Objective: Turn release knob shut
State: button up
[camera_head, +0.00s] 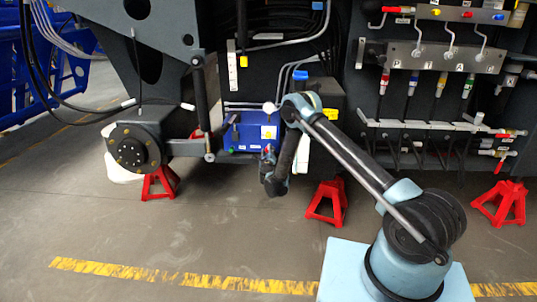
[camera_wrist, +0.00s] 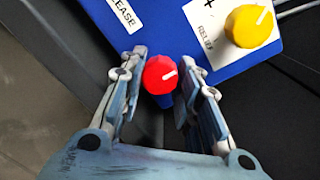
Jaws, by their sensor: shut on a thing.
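In the head view my gripper (camera_head: 267,153) is at the front of the blue box (camera_head: 246,143), low on the dark chassis. There the knob is too small to make out clearly.
A yellow knob (camera_wrist: 250,25) marked "RELIEF" stands on the same box, close to the right finger. Red stands (camera_head: 326,202) are under the chassis. Hoses and valves (camera_head: 430,85) fill the panel at right. The floor in front is clear, with a yellow line (camera_head: 190,279).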

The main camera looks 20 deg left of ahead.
jog(key=shift+a, duration=0.15)
jog(key=o, duration=1.1)
jog(key=shift+f, duration=0.1)
